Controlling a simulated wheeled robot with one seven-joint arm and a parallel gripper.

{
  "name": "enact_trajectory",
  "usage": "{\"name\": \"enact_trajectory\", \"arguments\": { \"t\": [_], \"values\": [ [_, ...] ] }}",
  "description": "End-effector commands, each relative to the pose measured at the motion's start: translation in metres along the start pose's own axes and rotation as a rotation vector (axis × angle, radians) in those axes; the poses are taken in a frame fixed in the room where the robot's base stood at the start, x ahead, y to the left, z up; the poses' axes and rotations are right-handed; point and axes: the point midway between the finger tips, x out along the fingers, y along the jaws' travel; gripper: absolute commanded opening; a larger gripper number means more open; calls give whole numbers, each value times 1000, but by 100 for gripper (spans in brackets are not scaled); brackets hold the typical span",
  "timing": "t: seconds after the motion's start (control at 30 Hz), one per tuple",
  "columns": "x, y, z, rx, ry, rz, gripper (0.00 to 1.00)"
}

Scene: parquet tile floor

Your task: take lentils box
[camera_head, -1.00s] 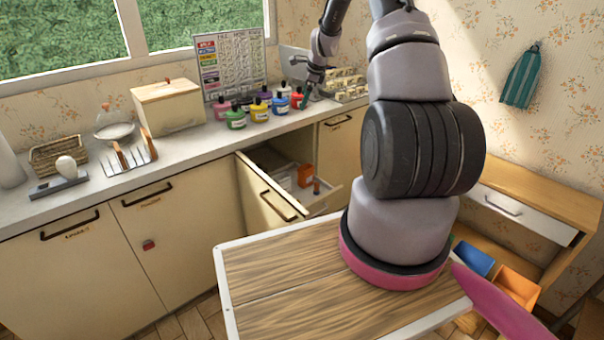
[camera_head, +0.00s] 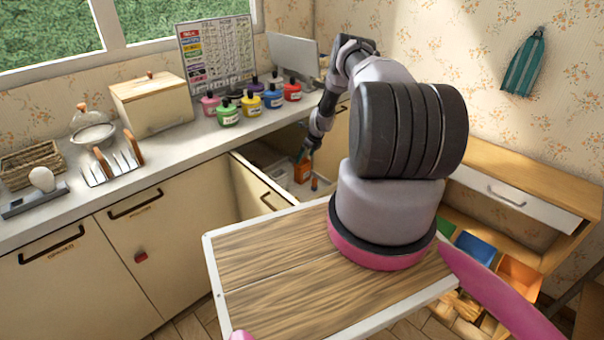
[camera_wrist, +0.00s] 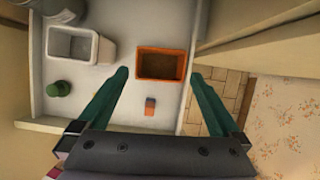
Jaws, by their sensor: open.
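An orange box (camera_head: 301,172), probably the lentils box, stands upright in an open drawer below the counter; I cannot read a label. In the wrist view the orange box (camera_wrist: 140,64) shows from above, with a brown top inside an orange rim. My gripper (camera_head: 306,153) is at the box's top in the head view. In the wrist view my gripper (camera_wrist: 160,76) is open, its two green fingers on either side of the box with small gaps. I cannot tell how far above it they are.
The drawer (camera_head: 262,189) also holds a white container (camera_wrist: 70,45), a green round object (camera_wrist: 59,89) and a small orange item (camera_wrist: 150,106) close to the box. Several coloured bottles (camera_head: 251,105) stand on the counter (camera_head: 185,140) above.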

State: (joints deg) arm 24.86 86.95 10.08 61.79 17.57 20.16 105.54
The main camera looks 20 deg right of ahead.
Motion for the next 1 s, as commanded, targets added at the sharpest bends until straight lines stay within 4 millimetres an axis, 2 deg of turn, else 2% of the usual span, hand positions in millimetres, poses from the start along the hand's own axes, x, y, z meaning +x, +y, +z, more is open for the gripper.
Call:
{"name": "enact_trajectory", "arguments": {
  "t": [0.23,0.5,0.87,1.0],
  "values": [
    [19,0,0,-1,0,0,100],
    [54,-1,0,-1,-1,0,100],
    [60,-1,0,-1,0,0,100],
    [60,-1,0,-1,0,0,46]
  ]
}}
